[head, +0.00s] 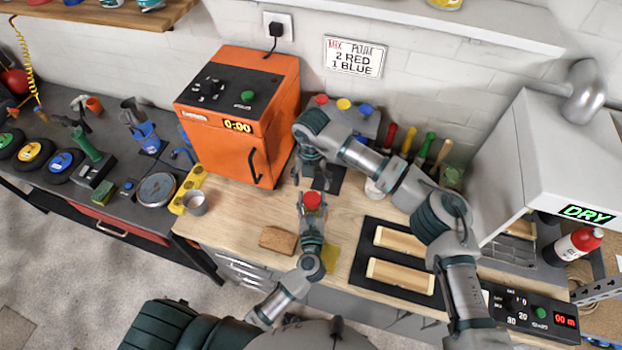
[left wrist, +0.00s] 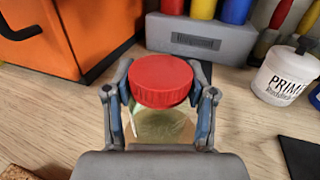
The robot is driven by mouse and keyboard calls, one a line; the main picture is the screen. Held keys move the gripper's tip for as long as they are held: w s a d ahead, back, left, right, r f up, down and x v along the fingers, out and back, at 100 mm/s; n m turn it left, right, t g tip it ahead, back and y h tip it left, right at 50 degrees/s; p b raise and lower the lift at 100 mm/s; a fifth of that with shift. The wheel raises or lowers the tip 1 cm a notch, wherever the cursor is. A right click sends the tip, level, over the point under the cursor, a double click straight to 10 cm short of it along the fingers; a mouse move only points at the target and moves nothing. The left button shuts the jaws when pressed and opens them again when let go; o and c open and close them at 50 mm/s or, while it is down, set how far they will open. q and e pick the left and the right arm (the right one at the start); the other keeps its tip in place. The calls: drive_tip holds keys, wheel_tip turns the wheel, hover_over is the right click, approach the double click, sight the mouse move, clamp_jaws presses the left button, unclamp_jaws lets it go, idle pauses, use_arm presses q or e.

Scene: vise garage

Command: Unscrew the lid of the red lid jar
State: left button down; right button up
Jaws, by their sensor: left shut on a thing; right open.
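The jar has a round red lid (head: 312,200) and stands over the wooden workbench. In the left wrist view the red lid (left wrist: 162,80) sits on a clear glass body (left wrist: 160,125) with something pale greenish inside. My left gripper (head: 311,214) is shut around the jar, with one finger on each side below the lid. My right gripper (head: 310,180) is open and empty, just behind the lid in the head view. It does not show in the left wrist view. The head view mostly hides the jar body behind the left gripper.
An orange oven (head: 240,115) stands behind left. A grey rack with red, yellow and blue bottles (left wrist: 205,40) and a white primer tub (left wrist: 282,75) are behind. A brown block (head: 278,240) lies left of the jar, a black tray with wooden boards (head: 400,270) to its right.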

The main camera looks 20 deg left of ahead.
sight(311, 197)
drive_tip(key=m, duration=0.5)
drive_tip(key=shift+m, duration=0.3)
drive_tip(key=m, duration=0.2)
drive_tip(key=shift+m, duration=0.4)
drive_tip(key=m, duration=0.3)
drive_tip(key=shift+m, duration=0.4)
drive_tip(key=m, duration=0.3)
drive_tip(key=shift+f, duration=0.1)
wheel_tip(311, 197, down, 8)
drive_tip(key=shift+r, duration=0.1)
